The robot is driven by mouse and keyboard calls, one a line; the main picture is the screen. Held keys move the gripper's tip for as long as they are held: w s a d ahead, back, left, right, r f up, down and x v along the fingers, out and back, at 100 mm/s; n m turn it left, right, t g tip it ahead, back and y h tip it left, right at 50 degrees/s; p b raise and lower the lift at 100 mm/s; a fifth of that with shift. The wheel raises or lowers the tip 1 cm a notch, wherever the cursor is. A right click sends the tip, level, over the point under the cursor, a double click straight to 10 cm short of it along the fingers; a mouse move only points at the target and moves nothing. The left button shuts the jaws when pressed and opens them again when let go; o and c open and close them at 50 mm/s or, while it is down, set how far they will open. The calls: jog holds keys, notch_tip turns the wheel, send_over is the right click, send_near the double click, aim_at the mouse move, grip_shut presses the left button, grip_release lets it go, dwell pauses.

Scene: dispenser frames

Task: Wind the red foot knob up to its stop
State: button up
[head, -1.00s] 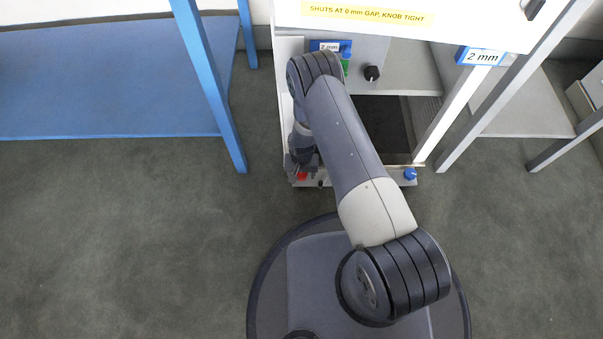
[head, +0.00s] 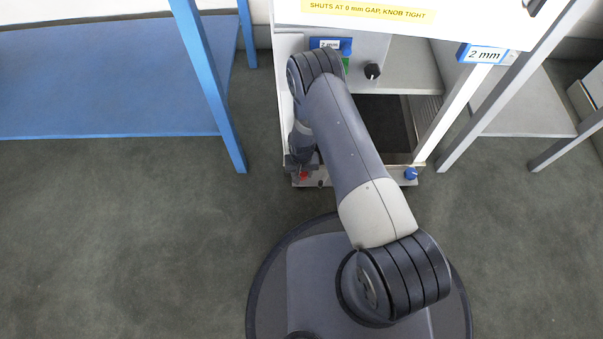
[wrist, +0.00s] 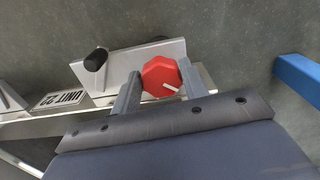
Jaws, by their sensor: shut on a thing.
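The red foot knob (wrist: 161,76) is faceted, with a white pointer line running to its lower right in the wrist view. It sits at the lower left corner of the dispenser frame, and a small part of it (head: 304,175) shows in the head view. My gripper (wrist: 160,84) has one finger on each side of the knob and is shut on it. In the head view my gripper (head: 303,170) is at the frame's front left foot, and the arm hides much of the frame's left side.
A black-handled lever (wrist: 96,60) stands on a grey plate beside the knob. A blue knob (head: 411,174) is at the front right foot. A blue table (head: 110,85) stands left, with its leg near the frame. A yellow label reads "SHUTS AT 0 mm GAP, KNOB TIGHT" (head: 367,9).

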aim_at(302, 174)
jog(key=o, duration=1)
notch_tip(302, 174, up, 11)
jog(key=p, duration=0.4)
jog(key=shift+f, duration=0.1)
jog(key=shift+f, duration=0.1)
notch_tip(302, 174, down, 11)
jog(key=b, duration=0.4)
jog(key=shift+r, duration=0.25)
jog(key=shift+m+p, duration=0.5)
jog(key=shift+m, duration=0.1)
